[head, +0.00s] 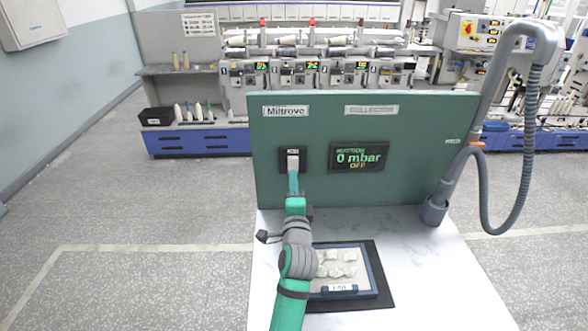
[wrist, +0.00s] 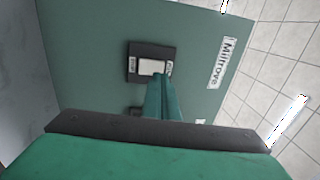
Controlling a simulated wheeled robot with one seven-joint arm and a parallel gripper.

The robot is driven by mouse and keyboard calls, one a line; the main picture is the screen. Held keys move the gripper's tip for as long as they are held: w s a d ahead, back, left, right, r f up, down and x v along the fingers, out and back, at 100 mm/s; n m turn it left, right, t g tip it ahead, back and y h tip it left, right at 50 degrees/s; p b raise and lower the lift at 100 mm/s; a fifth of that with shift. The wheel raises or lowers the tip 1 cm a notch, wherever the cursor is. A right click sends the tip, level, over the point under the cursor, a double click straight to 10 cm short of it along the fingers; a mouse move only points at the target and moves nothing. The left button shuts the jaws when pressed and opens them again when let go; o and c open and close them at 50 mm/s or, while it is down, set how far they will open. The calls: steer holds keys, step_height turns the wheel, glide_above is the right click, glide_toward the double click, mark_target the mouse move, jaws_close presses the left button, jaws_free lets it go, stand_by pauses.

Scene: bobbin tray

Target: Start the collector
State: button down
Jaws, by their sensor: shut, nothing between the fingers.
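The green panel (head: 410,120) of the collector stands upright at the back of the white table. Its display (head: 359,157) reads 0 mbar and OFF. A pale rocker switch in a black frame (head: 292,154) sits on the panel, left of the display; it also shows in the wrist view (wrist: 150,66). My gripper (head: 293,176) is shut and empty, with its tips at the lower part of the switch. In the wrist view the fingertips (wrist: 163,79) overlap the switch's edge. I cannot tell whether they touch it.
A blue-rimmed tray (head: 373,271) with pale pieces lies on a dark mat below my arm. A grey suction hose (head: 525,150) hangs from a bent pipe at the right. The table's right side (head: 430,280) is clear. Winding machines stand behind.

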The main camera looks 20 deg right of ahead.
mark_target(294, 160)
steer(key=shift+x, duration=2.6)
steer(key=shift+d, duration=0.15)
steer(key=shift+w+r, duration=0.15)
steer(key=shift+d, duration=0.1)
